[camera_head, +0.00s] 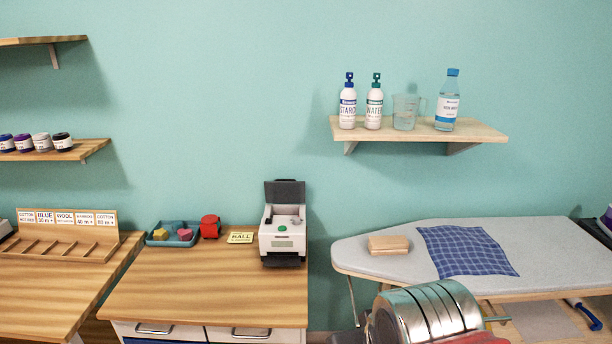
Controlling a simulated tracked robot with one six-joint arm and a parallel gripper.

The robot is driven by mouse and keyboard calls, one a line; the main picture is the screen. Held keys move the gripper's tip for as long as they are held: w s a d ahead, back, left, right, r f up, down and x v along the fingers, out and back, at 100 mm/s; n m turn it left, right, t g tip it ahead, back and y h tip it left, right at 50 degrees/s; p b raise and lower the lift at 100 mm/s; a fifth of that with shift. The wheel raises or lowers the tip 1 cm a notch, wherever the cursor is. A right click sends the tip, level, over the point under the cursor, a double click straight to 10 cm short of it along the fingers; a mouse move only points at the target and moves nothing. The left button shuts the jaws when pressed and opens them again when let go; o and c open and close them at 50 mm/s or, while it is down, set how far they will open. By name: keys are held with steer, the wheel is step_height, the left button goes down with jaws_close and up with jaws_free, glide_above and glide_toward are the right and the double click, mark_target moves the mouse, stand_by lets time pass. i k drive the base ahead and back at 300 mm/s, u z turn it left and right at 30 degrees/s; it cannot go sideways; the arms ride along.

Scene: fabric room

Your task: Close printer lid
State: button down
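The printer (283,236) is a small white and dark grey box at the right end of the wooden counter, against the wall. Its dark grey lid (285,192) stands open, raised upright at the back. My arm shows as large metallic rounded parts at the bottom centre-right, in front of the ironing board. My gripper's fingers do not show.
The wooden counter (200,290) is clear in front of the printer. Left of it are a yellow card (240,237), a red object (210,227) and a blue tray (155,240). The ironing board (380,242) is at right. A shelf with bottles (480,131) hangs above.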

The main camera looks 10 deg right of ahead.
mark_target(278, 190)
steer(key=u, duration=0.05)
steer(key=i, duration=1)
steer(key=z, duration=0.05)
